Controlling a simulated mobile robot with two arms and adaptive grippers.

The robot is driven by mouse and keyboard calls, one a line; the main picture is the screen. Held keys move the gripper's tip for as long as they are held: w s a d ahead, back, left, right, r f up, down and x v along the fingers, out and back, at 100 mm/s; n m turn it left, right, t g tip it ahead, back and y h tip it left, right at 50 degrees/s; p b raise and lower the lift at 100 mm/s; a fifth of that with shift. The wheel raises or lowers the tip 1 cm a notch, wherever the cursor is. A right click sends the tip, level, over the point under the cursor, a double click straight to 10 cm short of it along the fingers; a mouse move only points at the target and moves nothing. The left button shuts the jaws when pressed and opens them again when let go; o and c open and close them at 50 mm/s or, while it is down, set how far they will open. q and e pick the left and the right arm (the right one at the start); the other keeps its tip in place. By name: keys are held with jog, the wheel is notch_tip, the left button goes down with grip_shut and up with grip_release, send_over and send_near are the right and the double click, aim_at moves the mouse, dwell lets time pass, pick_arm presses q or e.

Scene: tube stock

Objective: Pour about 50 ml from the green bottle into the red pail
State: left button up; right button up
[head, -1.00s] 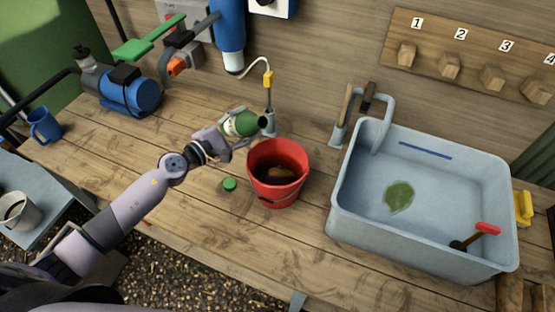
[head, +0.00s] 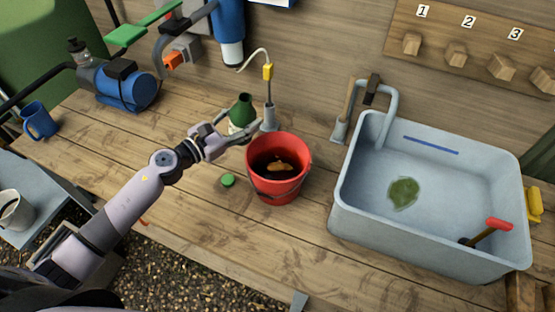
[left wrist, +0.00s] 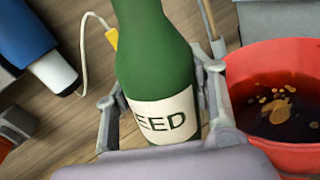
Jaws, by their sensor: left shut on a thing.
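The green bottle (head: 241,110) stands about upright just behind and left of the red pail (head: 262,181). Its mouth is open and points up. In the left wrist view the bottle (left wrist: 155,60) bears a pale label reading "EED", with any earlier letters hidden. My left gripper (head: 240,132) is shut on the bottle, one finger on each side. I cannot tell whether its base touches the table. The pail, also in the left wrist view (left wrist: 270,75), holds dark liquid with brownish-orange bits. A green cap (head: 228,180) lies left of the pail. My right gripper is not in view.
A grey sink (head: 345,219) stands to the right. A blue pump (head: 128,91) and blue mug (head: 40,123) are at left. The table's front left is clear.

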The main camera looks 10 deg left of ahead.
aim_at(232, 114)
pick_arm(q)
jog(key=shift+a+r+n+p, duration=0.1)
jog(key=shift+r+n+p, duration=1)
jog(key=shift+r, duration=0.65)
